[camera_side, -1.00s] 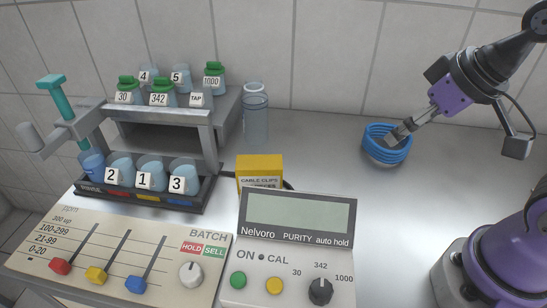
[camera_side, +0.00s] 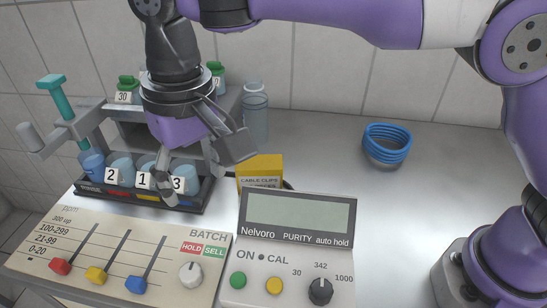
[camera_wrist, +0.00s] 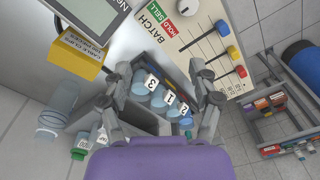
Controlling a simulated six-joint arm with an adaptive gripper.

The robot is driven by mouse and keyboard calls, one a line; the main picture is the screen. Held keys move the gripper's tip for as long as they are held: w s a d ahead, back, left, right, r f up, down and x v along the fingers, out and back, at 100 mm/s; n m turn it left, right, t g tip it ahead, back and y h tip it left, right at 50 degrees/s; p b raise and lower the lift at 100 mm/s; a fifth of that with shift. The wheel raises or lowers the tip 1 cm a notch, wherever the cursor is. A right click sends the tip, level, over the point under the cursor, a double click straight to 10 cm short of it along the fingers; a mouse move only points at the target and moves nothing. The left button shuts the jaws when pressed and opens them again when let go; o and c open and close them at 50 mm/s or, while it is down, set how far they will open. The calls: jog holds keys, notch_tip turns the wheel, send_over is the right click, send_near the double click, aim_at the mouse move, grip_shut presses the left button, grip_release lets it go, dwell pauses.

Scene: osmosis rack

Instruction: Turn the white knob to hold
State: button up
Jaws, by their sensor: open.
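The white knob (camera_side: 190,273) sits on the beige BATCH panel (camera_side: 120,250), below the red HOLD and green SELL labels (camera_side: 203,249). Its pointer direction is too small to tell for sure. In the wrist view the knob (camera_wrist: 186,8) shows at the top edge, beside the HOLD label (camera_wrist: 172,29). My gripper (camera_side: 166,190) is open and empty. In the side view it hangs in front of the numbered bottles, behind and above the panel, apart from the knob. In the wrist view its fingers (camera_wrist: 163,87) frame the bottles.
Numbered blue bottles (camera_side: 120,170) stand in a dark tray. A rack with green-capped bottles (camera_side: 125,88) is behind. A yellow cable clips box (camera_side: 262,167), clear jar (camera_side: 256,115) and Nelvoro meter (camera_side: 290,255) stand to the right. Blue coil (camera_side: 387,143) lies farther right, with free counter around it.

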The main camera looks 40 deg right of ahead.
send_over(190, 272)
notch_tip(190, 272, down, 4)
jog(key=shift+g+h, duration=0.3)
notch_tip(190, 272, down, 10)
jog(key=shift+f, duration=0.1)
grip_shut()
